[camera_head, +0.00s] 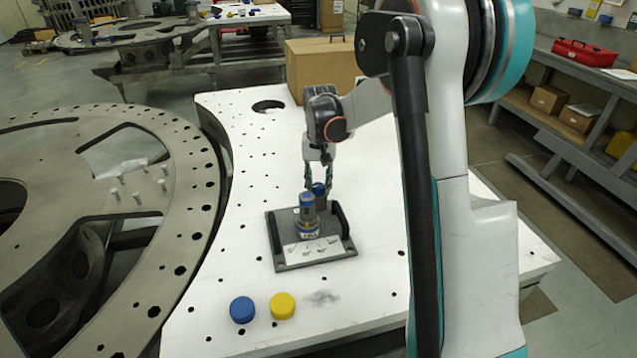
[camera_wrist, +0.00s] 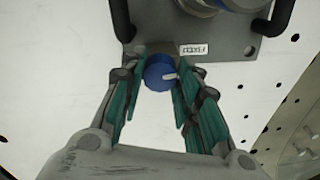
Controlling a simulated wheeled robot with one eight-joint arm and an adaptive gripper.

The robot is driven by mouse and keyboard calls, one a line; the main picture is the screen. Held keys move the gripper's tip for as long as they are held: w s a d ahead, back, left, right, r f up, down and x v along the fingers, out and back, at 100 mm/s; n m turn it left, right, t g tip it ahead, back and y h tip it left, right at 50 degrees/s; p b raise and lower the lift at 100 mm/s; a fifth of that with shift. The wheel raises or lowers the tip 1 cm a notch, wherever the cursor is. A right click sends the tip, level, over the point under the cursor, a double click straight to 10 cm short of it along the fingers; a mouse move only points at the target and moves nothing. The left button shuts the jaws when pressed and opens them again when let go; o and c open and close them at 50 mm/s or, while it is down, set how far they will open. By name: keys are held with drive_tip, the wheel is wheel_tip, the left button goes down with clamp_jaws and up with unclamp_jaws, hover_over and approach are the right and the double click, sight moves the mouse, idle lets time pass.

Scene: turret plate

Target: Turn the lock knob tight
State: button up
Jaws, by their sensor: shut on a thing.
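The lock knob (camera_wrist: 158,74) is a round blue knob with a white pointer mark that points to the right in the wrist view. It sits at the edge of a grey base plate (camera_wrist: 228,48) beside a small white label (camera_wrist: 194,49). My gripper (camera_wrist: 160,88) is shut on the knob, with one green-padded finger on each side. In the head view my gripper (camera_head: 318,181) reaches down behind a blue-topped cylinder (camera_head: 307,203) standing on the dark base plate (camera_head: 283,262). The knob is partly hidden there by the fingers and cylinder.
Black handles (camera_head: 338,217) rise on both sides of the cylinder. A blue cap (camera_head: 242,309) and a yellow cap (camera_head: 282,305) lie near the front edge of the white table (camera_head: 215,290). A cardboard box (camera_head: 318,62) stands behind. A large metal ring (camera_head: 185,215) is at left.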

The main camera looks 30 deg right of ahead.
sight(319, 186)
drive_tip(key=shift+m, duration=1)
drive_tip(key=o, duration=1.1)
drive_tip(key=shift+r, duration=0.1)
wheel_tip(319, 186, up, 12)
drive_tip(key=shift+f, duration=0.1)
